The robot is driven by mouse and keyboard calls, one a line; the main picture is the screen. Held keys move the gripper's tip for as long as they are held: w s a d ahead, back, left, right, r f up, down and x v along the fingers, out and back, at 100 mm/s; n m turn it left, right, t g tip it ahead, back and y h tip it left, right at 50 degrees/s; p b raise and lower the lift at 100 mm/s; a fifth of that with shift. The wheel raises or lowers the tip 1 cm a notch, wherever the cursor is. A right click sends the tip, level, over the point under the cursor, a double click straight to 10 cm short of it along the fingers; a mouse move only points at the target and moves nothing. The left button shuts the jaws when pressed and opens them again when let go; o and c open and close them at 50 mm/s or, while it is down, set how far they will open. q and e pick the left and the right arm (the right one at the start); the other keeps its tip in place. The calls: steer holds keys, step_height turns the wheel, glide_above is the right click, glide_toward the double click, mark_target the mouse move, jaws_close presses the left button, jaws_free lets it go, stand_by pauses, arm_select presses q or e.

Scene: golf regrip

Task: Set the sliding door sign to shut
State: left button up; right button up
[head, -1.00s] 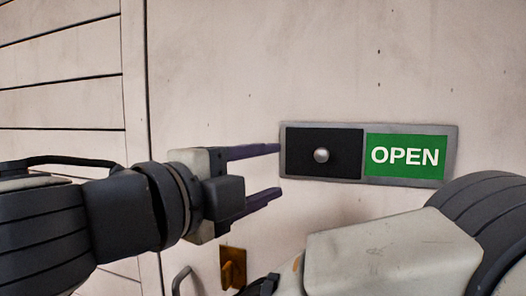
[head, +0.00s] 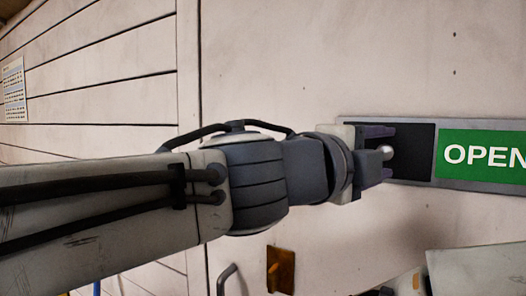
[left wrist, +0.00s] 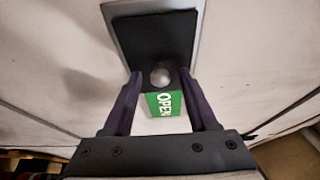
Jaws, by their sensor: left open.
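The door sign has a grey frame (head: 428,184) on the pale door. Its black sliding cover (head: 415,140) is at the left end, and the green OPEN panel (head: 482,156) shows at the right, cut off by the picture edge. A round silver knob (head: 387,152) sits on the cover; it also shows in the left wrist view (left wrist: 160,77). My left gripper (head: 389,153) is open at the cover, with its purple fingers above and below the knob. In the left wrist view the knob is between the fingertips (left wrist: 162,80). Whether they touch it I cannot tell.
A brass latch plate (head: 281,268) and a grey handle (head: 226,278) are low on the door. A paper sheet (head: 13,90) hangs on the planked wall at far left. The door surface above the sign is clear.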

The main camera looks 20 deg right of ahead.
arm_select(q)
steer(key=c, duration=0.9)
jaws_close()
steer(key=shift+f, duration=0.1)
stand_by(0.3)
